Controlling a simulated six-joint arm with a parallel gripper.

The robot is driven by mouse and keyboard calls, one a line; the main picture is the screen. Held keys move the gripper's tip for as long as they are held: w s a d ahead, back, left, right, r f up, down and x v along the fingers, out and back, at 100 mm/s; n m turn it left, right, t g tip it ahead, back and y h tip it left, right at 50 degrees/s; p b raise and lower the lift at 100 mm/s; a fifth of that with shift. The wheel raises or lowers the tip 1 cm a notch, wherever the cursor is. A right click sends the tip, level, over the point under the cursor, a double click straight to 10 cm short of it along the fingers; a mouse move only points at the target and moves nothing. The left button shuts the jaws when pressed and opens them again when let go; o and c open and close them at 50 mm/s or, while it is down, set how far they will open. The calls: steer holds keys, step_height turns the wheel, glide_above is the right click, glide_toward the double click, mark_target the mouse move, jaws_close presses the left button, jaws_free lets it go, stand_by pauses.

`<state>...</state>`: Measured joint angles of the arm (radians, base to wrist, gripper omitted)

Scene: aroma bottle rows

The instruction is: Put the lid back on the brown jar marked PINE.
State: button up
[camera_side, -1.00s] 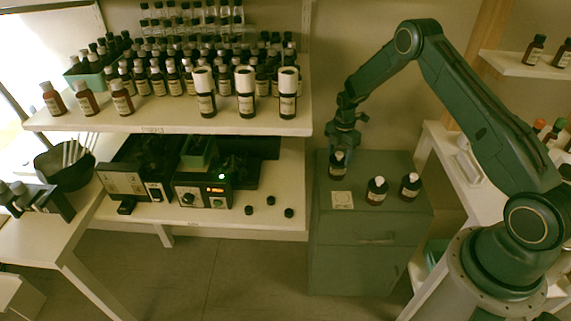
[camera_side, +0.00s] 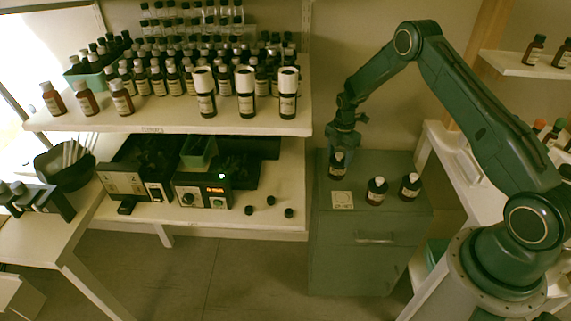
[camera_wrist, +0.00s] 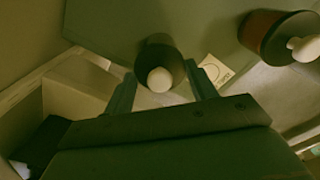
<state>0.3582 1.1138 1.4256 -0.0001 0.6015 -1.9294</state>
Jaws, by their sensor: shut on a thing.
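Several brown bottles and jars are in view; I cannot read PINE on any label. My gripper (camera_side: 345,143) is over the grey cabinet, shut on a dark bottle (camera_side: 337,168) with a pale label. In the wrist view the fingers (camera_wrist: 161,84) stand on either side of this bottle (camera_wrist: 155,50), which shows a round white top. I cannot tell whether its base touches the cabinet. Three small black caps lie on the lower bench: one left (camera_side: 249,210), one middle (camera_side: 270,200), one right (camera_side: 289,212).
Two more dark bottles (camera_side: 377,191) (camera_side: 410,187) stand on the cabinet (camera_side: 335,225), right of a marked pale card (camera_side: 342,200). Three white-topped jars (camera_side: 245,92) stand at the upper shelf's front, before crowded bottles. A device with a lit display (camera_side: 203,190) sits on the bench.

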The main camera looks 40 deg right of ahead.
stand_by(0.3)
steer(key=o, duration=1.5)
steer(key=shift+r, duration=0.15)
steer(key=shift+r, duration=3.3)
steer(key=shift+c, duration=0.4)
jaws_close()
